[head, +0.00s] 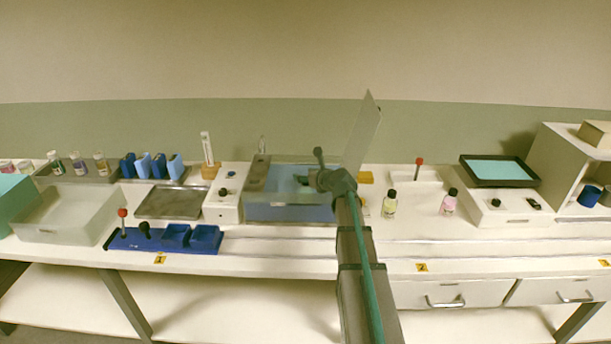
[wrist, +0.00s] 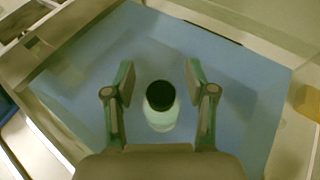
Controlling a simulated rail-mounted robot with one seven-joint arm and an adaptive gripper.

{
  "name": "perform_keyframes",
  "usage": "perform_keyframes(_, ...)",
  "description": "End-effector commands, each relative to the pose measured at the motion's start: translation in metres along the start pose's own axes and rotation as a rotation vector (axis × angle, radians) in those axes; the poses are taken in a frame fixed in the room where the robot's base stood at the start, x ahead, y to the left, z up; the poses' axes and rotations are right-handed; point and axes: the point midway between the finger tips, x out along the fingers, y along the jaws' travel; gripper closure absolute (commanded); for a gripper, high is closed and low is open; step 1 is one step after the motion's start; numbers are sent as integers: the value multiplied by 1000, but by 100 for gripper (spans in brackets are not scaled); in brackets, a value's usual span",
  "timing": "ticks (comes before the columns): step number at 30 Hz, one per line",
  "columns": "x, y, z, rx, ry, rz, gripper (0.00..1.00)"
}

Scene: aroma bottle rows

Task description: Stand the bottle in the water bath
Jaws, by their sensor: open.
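The water bath (head: 290,213) is a clear-walled basin with a blue interior, left of centre in the head view. Its blue interior (wrist: 245,90) fills most of the wrist view. A bottle (wrist: 160,118) with a black cap and pale greenish body is inside the bath in the wrist view and looks upright. My gripper (wrist: 160,78) is open, with one finger on each side of the bottle and a visible gap on both sides. In the head view my gripper (head: 303,181) is over the bath; the bottle cannot be made out there.
A raised flat panel (head: 363,132) stands at the bath's right edge. A yellow bottle (head: 390,205) and a pink bottle (head: 449,204) stand to the right. A white control box (head: 224,207) is left of the bath. The bench front right of the bath is mostly clear.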

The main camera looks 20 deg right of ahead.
Motion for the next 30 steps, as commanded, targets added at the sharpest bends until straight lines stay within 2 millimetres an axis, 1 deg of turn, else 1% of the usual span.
perform_keyframes(1,-1,4,-10,-4,16,8,44)
perform_keyframes(5,-5,4,1,-4,15,7,44)
perform_keyframes(8,-22,4,-1,-2,13,4,44)
perform_keyframes(15,-71,3,3,-2,7,2,44)
perform_keyframes(21,-105,2,5,-1,5,1,44)
perform_keyframes(25,-118,2,6,-1,6,3,44)
perform_keyframes(30,-125,1,7,-1,6,3,44)
